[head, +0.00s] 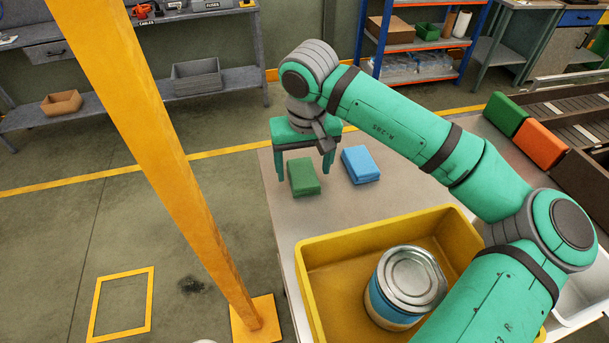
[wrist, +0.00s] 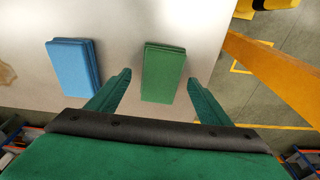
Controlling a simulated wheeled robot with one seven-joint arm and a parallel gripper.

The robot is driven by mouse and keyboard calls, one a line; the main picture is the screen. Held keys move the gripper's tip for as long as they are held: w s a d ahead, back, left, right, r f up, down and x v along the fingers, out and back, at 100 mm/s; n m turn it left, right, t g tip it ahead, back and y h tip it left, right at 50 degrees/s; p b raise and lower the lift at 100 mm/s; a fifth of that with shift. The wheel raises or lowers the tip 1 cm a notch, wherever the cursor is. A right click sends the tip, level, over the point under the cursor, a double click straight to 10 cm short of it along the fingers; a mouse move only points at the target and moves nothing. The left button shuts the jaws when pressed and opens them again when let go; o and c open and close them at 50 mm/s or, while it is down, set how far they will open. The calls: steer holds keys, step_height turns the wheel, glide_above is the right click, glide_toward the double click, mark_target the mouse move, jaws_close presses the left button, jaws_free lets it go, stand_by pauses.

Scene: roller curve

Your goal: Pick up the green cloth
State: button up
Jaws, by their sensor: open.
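The green cloth (head: 304,176) is a folded block lying flat near the far left corner of the grey table. In the wrist view the green cloth (wrist: 163,73) lies ahead of and between the lines of my two fingers. My gripper (head: 303,175) is open and empty, with its green fingers pointing down around or above the cloth. In the wrist view the fingertips of my gripper (wrist: 158,75) flank the cloth's near part with gaps on both sides. I cannot tell how far above the table they are.
A blue folded cloth (head: 360,165) lies right of the green one, apart from it. A yellow bin (head: 318,262) holding a large can (head: 408,283) stands nearer on the table. A green block (head: 508,115) and an orange block (head: 540,142) lie at right. A yellow post (head: 165,140) stands left.

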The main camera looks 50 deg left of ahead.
steer(key=shift+a+f, duration=0.1)
steer(key=shift+f, duration=0.35)
steer(key=c, duration=1.1)
steer(key=shift+r, duration=0.1)
steer(key=shift+c, duration=0.2)
steer(key=shift+r, duration=0.6)
steer(key=s+d+r, duration=0.6)
steer(key=s+r, duration=0.5)
steer(key=s, duration=0.1)
steer(key=shift+s+d+r, duration=0.2)
steer(key=shift+d+r, duration=0.1)
